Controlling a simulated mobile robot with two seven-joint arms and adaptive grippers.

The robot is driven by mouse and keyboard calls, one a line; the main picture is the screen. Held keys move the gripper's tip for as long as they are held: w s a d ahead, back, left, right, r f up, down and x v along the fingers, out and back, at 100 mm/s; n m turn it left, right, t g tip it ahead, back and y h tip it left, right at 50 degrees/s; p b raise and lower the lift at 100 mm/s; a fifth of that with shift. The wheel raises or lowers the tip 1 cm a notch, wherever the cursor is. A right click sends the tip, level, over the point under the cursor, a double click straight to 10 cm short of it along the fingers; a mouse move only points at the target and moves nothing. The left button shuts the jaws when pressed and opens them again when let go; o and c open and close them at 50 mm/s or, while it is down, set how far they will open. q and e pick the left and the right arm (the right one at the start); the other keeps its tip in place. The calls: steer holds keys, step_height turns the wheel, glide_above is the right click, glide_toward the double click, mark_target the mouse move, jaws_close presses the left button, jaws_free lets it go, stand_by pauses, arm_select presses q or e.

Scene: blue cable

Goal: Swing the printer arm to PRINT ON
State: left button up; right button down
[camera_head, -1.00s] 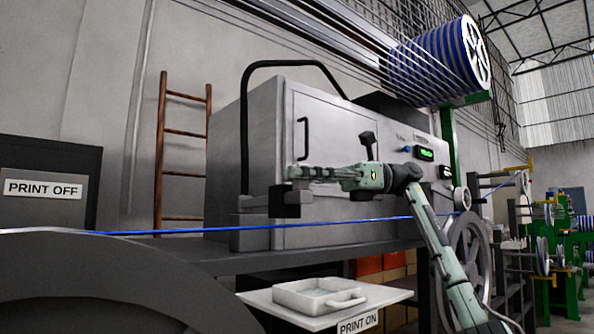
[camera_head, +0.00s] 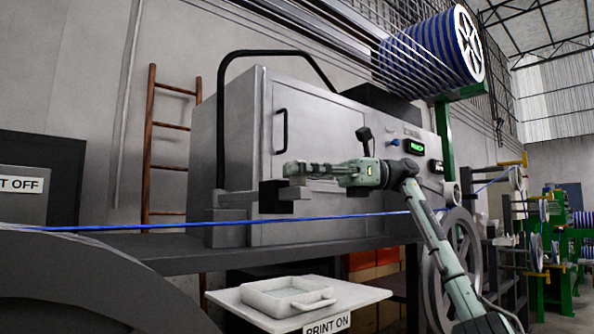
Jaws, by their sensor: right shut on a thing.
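My right gripper (camera_head: 290,169) reaches in from the right, its fingers pointing left in front of the grey machine's door. It is shut on what looks like the printer arm (camera_head: 284,195), a black and grey block just below the fingers. The block is above the blue cable (camera_head: 170,225), which runs across in front of the machine. The PRINT ON label (camera_head: 327,325) is lower down, below the block. The PRINT OFF label (camera_head: 20,184) is at the left edge, partly cut off. My left gripper is not in view.
The grey machine (camera_head: 340,135) stands on a dark bench (camera_head: 200,258). A white tray (camera_head: 290,298) rests on a pale shelf (camera_head: 235,303) below. A large dark rounded shape fills the lower left. A blue cable reel (camera_head: 430,52) is at upper right.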

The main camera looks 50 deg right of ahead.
steer(key=shift+d+r, duration=0.1)
steer(key=shift+d, duration=0.15)
steer(key=c, duration=1.6)
jaws_free()
steer(key=shift+d, duration=0.1)
steer(key=shift+o, duration=1.2)
steer(key=shift+s+d, duration=0.1)
steer(key=shift+d, duration=0.05)
steer(key=v, duration=1.1)
steer(key=shift+s+d, duration=0.2)
steer(key=shift+s, duration=0.15)
